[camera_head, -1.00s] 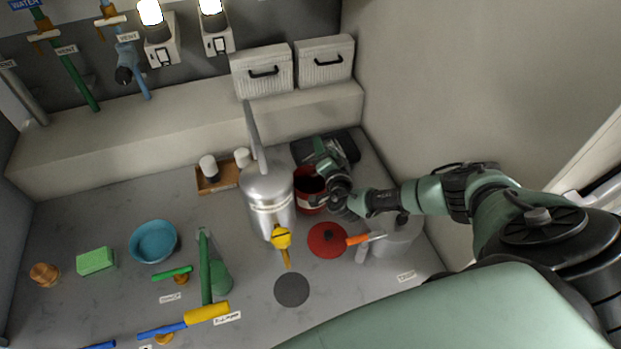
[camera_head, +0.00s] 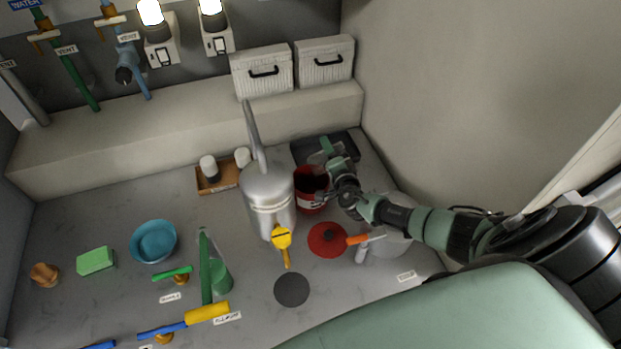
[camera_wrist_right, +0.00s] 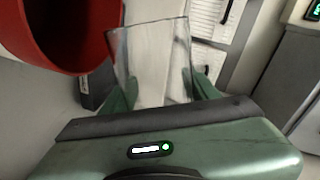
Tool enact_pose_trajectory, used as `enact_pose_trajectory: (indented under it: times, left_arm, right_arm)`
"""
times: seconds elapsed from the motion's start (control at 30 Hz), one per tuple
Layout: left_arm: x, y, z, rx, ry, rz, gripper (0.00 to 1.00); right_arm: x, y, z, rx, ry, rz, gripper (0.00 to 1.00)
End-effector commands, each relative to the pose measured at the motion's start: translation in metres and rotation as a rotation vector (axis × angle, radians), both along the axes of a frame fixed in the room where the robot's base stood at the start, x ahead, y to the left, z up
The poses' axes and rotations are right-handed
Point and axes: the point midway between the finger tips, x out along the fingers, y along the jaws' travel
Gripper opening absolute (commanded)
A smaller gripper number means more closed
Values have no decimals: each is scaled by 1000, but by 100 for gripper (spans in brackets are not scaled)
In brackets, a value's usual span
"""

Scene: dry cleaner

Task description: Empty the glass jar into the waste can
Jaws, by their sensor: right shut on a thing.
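My right gripper (camera_head: 322,157) is at the back right of the counter, just behind and above the red waste can (camera_head: 311,195). In the right wrist view the gripper (camera_wrist_right: 160,90) is shut on the clear glass jar (camera_wrist_right: 152,55), with a finger on each side. No contents can be made out in the jar. The waste can's open mouth (camera_wrist_right: 62,25) is close beside the jar, to its left in that view. In the head view I cannot make out the jar clearly. My left gripper is not in view.
A tall metal canister (camera_head: 268,200) with a yellow tap stands left of the waste can. A red lid (camera_head: 327,240) lies in front of it. A dark tray (camera_head: 343,147) is behind. A metal pot (camera_head: 385,240) is at the right, partly under my arm.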

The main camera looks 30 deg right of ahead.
Motion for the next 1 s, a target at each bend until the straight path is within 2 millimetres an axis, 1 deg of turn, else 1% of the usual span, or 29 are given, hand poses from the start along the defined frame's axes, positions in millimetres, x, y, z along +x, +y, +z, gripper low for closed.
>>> enact_pose_trajectory:
  times: [0.3,0.33,0.37,0.57,0.9,0.93,1.0]
  left_arm:
    - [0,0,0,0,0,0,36]
    - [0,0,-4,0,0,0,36]
    - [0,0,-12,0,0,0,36]
    - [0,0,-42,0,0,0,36]
    - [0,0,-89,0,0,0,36]
    - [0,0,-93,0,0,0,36]
    - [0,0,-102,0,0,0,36]
  right_arm:
    - [-2,-10,-12,207,-50,-1,7]
    - [-2,-11,-14,232,-56,0,7]
    - [-2,-13,-16,273,-68,0,7]
    - [-4,-18,-10,509,-123,1,7]
    - [-7,-33,-35,650,-158,0,7]
    - [-7,-33,-36,667,-162,1,7]
    - [-7,-33,-32,758,-183,2,7]
